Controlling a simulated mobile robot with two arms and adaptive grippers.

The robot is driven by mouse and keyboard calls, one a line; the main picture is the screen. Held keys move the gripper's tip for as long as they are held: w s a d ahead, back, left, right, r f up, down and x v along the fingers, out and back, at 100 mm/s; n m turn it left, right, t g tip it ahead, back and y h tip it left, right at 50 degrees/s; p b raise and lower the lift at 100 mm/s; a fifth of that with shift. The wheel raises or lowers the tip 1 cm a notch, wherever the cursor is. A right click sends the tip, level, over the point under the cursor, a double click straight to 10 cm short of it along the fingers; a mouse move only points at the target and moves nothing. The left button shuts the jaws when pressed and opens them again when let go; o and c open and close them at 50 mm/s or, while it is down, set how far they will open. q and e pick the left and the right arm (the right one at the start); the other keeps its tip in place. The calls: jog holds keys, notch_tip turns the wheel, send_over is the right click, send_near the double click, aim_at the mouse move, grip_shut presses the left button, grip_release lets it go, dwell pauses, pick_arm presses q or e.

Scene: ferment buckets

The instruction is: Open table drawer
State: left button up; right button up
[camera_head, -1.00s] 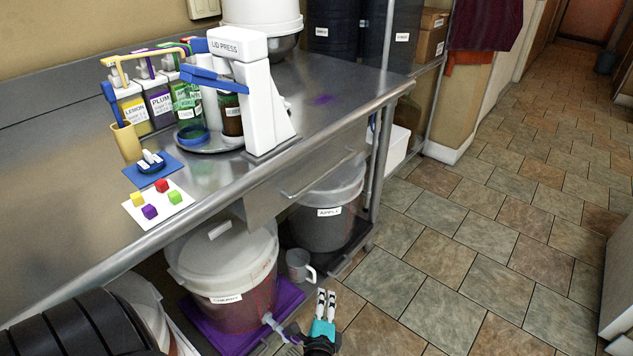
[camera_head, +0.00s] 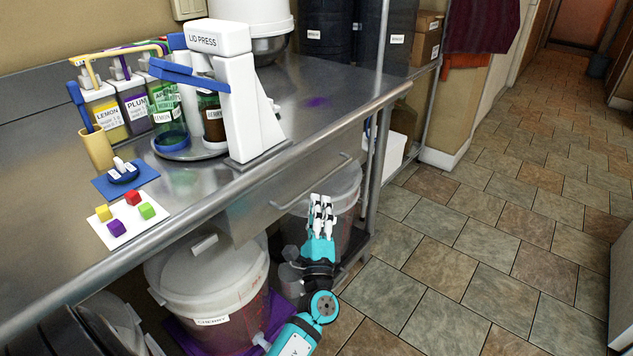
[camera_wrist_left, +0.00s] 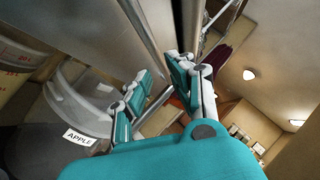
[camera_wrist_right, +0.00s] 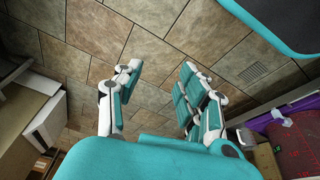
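The table drawer (camera_head: 262,208) is shut under the steel table top, with a bar handle (camera_head: 312,184) across its grey front. My left gripper (camera_head: 321,199) is just below and to the right of the handle in the head view; I see no contact. In the left wrist view my left gripper (camera_wrist_left: 158,75) has its fingers apart and nothing between them. My right gripper (camera_wrist_right: 158,68) is open and empty, with floor tiles beyond its fingers. It does not show in the head view.
The lid press (camera_head: 232,90), bottles and coloured cubes stand on the table (camera_head: 325,85). A table leg (camera_head: 377,165) stands right of the drawer. The tiled floor (camera_head: 460,250) at right is clear.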

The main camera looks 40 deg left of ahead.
aim_at(316, 184)
pick_arm(q)
jog(key=x, duration=0.6)
jog(key=shift+w+a, duration=0.1)
jog(key=shift+w, duration=0.05)
pick_arm(e)
jog(key=shift+f, duration=0.95)
pick_arm(q)
grip_shut()
